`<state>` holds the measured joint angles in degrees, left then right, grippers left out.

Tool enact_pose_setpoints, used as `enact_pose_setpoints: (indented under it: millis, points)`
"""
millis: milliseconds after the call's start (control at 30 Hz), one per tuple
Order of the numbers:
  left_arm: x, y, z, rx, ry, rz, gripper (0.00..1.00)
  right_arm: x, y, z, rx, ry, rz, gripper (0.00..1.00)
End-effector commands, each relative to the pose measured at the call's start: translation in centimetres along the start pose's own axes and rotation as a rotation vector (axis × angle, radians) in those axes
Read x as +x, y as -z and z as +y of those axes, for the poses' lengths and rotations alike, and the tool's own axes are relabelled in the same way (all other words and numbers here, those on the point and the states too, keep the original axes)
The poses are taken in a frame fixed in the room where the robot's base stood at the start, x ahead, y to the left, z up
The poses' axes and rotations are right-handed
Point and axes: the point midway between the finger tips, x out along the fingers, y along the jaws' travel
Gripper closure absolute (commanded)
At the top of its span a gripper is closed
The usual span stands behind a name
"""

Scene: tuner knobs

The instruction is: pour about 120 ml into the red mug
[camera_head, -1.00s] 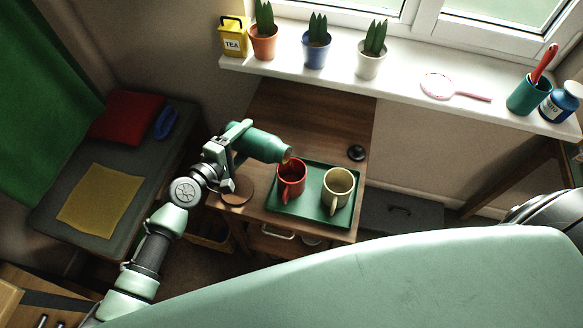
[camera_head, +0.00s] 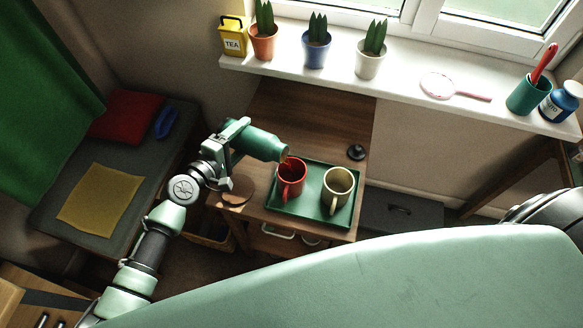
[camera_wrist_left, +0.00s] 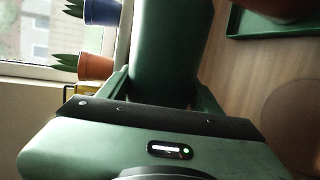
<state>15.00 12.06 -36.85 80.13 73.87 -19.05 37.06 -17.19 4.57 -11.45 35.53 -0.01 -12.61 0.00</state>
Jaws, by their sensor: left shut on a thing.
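A green flask (camera_head: 262,145) is held tipped, its mouth pointing right and down, just above the red mug (camera_head: 292,178). A thin reddish-brown streak shows between the flask's mouth and the mug's opening. The level inside the mug cannot be made out. The red mug stands upright on a green tray (camera_head: 309,214), left of a cream mug (camera_head: 338,186). My left gripper (camera_head: 234,152) is shut around the flask's body; the flask (camera_wrist_left: 168,50) also fills the middle of the left wrist view. My right gripper is not in view.
The tray sits on a small wooden table (camera_head: 290,110). A round brown coaster (camera_head: 238,191) lies left of the tray, and a dark knob-like object (camera_head: 356,152) stands behind it. The windowsill (camera_head: 400,75) behind holds potted plants, a tea tin and a teal cup.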

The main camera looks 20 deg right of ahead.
Motion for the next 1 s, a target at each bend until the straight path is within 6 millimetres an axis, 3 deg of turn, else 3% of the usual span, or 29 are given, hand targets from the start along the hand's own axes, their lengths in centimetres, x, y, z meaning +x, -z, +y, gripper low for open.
enact_pose_setpoints:
  millis: [1000]
  points:
    - [0.00,-0.07,0.39,0.052,-0.005,0.014,1.00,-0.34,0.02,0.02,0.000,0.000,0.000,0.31]
